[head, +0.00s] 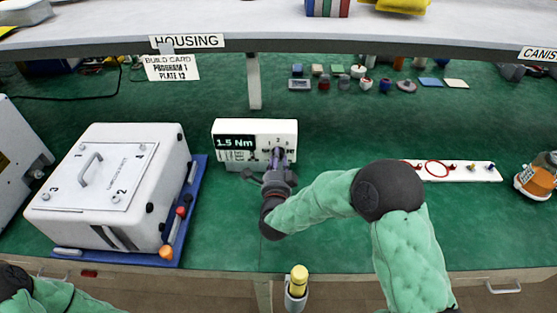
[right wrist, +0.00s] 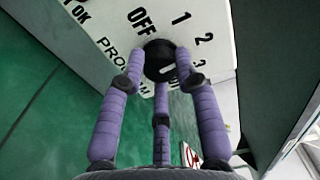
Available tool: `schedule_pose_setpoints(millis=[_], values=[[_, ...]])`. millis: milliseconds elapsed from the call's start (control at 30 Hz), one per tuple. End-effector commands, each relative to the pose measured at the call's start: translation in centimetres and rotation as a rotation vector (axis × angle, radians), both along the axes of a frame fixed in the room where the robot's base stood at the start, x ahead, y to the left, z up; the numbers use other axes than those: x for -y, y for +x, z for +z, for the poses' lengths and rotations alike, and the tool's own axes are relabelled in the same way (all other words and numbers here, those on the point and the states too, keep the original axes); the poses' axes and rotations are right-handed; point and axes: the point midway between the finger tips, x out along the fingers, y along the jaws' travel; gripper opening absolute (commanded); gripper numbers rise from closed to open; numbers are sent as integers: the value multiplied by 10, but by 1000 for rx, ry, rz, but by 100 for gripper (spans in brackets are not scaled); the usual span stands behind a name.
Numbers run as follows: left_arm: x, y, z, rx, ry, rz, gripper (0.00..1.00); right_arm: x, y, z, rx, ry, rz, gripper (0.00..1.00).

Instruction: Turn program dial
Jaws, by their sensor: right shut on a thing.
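The program dial is a dark round knob (right wrist: 160,60) on the white controller box (head: 228,127), with OFF, 1, 2 and 3 printed around it. The box's display reads 1.5 Nm. My right gripper (head: 277,160) reaches the box's front face, and its purple fingers (right wrist: 160,85) are shut around the dial in the right wrist view. Which mark the dial points to cannot be told. A build card (head: 171,68) hanging from the shelf reads PROGRAM 1, PLATE 12. My left arm shows only at the lower left of the head view, its gripper out of frame.
A white housing (head: 110,185) with a numbered plate stands on a blue tray (head: 190,215) at the left. A white strip with red rings (head: 470,172) lies at the right. Small parts line the back of the green bench. A shelf (head: 300,40) overhangs it.

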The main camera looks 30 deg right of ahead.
Motion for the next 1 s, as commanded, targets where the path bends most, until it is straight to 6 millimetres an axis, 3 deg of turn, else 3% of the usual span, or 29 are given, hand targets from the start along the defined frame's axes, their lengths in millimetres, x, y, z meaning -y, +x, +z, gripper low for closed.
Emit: schedule_pose_setpoints(millis=[33, 1000], values=[[0, 0, 0, 0, 0, 0, 77, -3, 5, 8, -6, -42, 13, 0], [0, 0, 14, 0, 0, 0, 77, -3, 2, -3, -504, -824, 19, 0]])
